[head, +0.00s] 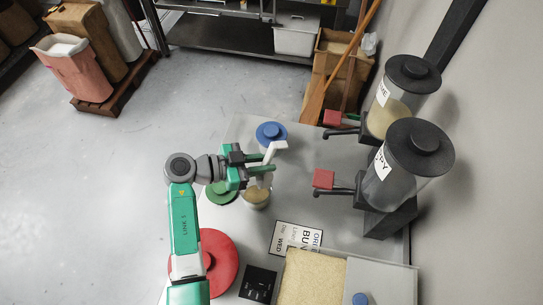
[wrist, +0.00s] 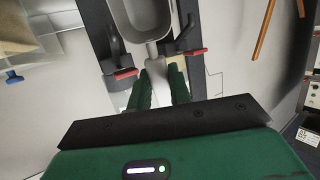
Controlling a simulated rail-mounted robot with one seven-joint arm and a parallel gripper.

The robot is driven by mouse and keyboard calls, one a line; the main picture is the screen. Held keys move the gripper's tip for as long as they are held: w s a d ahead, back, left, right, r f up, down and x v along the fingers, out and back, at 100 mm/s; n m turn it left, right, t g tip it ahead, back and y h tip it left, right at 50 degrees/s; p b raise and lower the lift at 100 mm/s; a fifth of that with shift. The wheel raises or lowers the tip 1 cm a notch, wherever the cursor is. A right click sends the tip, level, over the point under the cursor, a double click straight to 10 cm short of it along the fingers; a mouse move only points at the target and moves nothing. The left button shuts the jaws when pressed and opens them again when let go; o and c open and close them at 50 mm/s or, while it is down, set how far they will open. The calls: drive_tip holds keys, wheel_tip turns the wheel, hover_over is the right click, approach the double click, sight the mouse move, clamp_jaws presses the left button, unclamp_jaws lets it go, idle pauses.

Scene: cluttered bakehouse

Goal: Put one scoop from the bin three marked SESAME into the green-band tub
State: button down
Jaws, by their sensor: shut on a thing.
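My gripper (head: 268,160) is shut on the handle of a pale grey scoop (head: 276,148). In the wrist view the scoop's bowl (wrist: 147,18) extends ahead of my fingers (wrist: 158,88); its visible inside looks bare, and its far end is cut off. In the head view a clear tub (head: 257,197) with tan contents stands just below my gripper; I cannot make out a band on it. The rear bin (head: 390,113) at the right holds pale grain, and its partly hidden label ends in "ME". The nearer bin (head: 398,182) has a label ending in "PPY".
Red-handled levers (head: 333,118) (head: 323,179) jut left from the bins. A blue lid (head: 271,133), green lid (head: 221,193) and red lid (head: 218,262) are on the table. A sign (head: 297,238), a black box (head: 258,284) and a grain-filled tray (head: 346,285) occupy the front.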

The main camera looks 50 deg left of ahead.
drive_tip(key=shift+r+p, duration=0.3)
drive_tip(key=shift+p, duration=0.45)
drive_tip(key=w+d+f+g+y+p, duration=0.25)
drive_tip(key=w+f+g+y, duration=0.25)
drive_tip(key=w+f+g, duration=0.6)
drive_tip(key=s+r+g+p, duration=0.2)
drive_tip(key=s+r+p, duration=0.1)
drive_tip(key=r, duration=0.3)
drive_tip(key=shift+d+r+g+p, duration=0.15)
drive_tip(key=shift+r+g+p, duration=0.25)
drive_tip(key=shift+p, duration=0.3)
